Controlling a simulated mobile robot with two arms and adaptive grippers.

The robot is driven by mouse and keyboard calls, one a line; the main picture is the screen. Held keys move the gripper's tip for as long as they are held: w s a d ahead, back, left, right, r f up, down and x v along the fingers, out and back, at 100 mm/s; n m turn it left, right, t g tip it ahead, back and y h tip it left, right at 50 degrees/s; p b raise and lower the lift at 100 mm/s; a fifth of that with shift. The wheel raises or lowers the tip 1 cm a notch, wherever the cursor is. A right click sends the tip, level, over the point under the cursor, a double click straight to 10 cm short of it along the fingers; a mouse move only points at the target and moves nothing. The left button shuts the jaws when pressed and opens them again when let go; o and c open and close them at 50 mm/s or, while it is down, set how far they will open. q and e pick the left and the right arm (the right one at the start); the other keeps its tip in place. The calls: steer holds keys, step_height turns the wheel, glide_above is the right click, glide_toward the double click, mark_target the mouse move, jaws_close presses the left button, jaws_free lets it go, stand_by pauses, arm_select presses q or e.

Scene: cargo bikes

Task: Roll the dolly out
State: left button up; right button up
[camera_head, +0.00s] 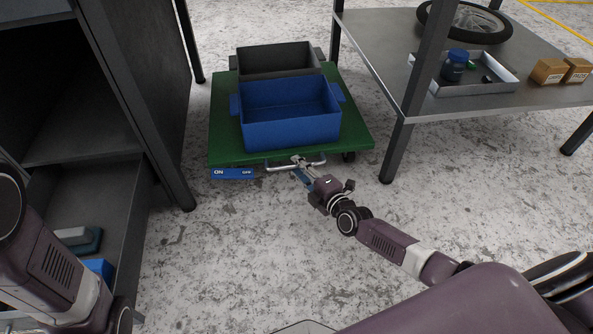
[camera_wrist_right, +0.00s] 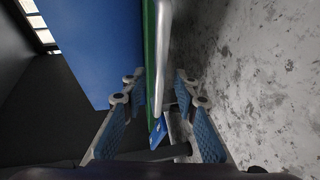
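The dolly is a green flat platform (camera_head: 225,141) on wheels, standing on the floor between a dark cabinet and a metal table. A metal bar handle (camera_head: 279,168) runs along its near edge; it also shows in the right wrist view (camera_wrist_right: 161,55). A blue bin (camera_head: 291,132) and a dark grey bin (camera_head: 272,64) sit on the platform. My right gripper (camera_head: 301,161) is at the handle. In the right wrist view its blue-padded fingers (camera_wrist_right: 157,92) stand apart on either side of the bar, with gaps visible. My left arm is at the lower left; its gripper is out of view.
The cabinet (camera_head: 135,100) stands close on the left. The table (camera_head: 480,98) on the right holds a tray (camera_head: 489,85), boxes (camera_head: 548,71) and a wheel (camera_head: 470,22); its near leg (camera_head: 395,152) is close to the dolly. The floor (camera_head: 220,250) in front is clear.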

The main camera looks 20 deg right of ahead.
steer(key=shift+w+a+f, duration=0.15)
steer(key=shift+w, duration=0.55)
steer(key=shift+c, duration=0.5)
jaws_close()
